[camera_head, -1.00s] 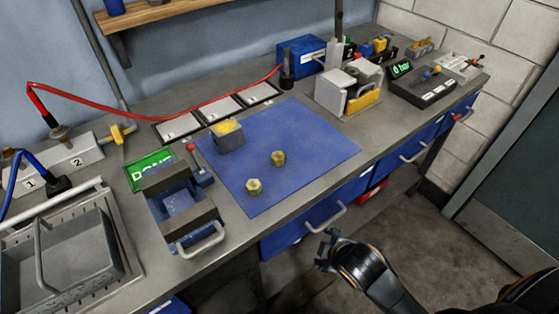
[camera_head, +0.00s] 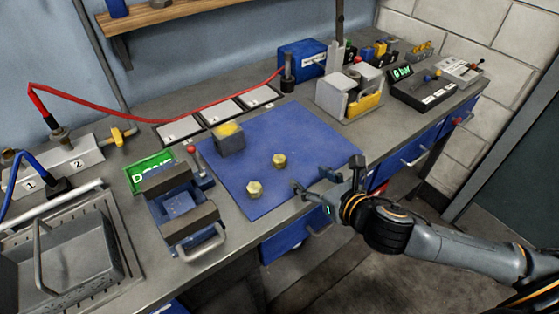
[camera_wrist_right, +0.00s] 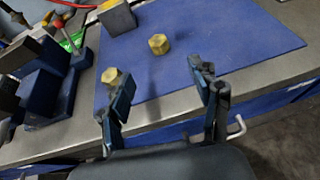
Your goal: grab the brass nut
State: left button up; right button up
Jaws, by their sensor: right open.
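Two brass nuts stand on the blue mat (camera_head: 234,186). The nearer nut (camera_head: 254,189) is close to the mat's front edge, and the farther nut (camera_head: 279,160) lies behind it to the right. My right gripper (camera_head: 312,184) is open and empty at the mat's front right part, to the right of the nearer nut. In the right wrist view the nearer nut (camera_wrist_right: 111,77) shows just beyond the left finger, partly covered by it. The farther nut (camera_wrist_right: 158,44) lies ahead of the gap between the fingers. My left gripper is not in view.
A grey block with a yellow top (camera_head: 229,138) stands at the mat's back left. A vise-like fixture (camera_head: 184,208) with a red-knobbed lever is left of the mat. A grey and yellow device (camera_head: 350,92) stands behind right. The mat's right part is clear.

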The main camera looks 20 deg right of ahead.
send_near(281, 160)
jog(key=p+x, duration=0.1)
jog(key=x, duration=0.3)
jog(key=shift+w, duration=0.1)
jog(key=shift+w+a+f, duration=0.15)
jog(key=shift+w+f, duration=0.1)
jog(key=shift+w, duration=0.25)
jog(key=p+x, duration=0.1)
jog(key=x, duration=0.3)
jog(key=shift+w+a+f, duration=0.1)
jog(key=shift+f, duration=0.05)
jog(key=shift+c, duration=0.5)
jog(key=c, duration=1.1)
jog(key=shift+c, duration=0.7)
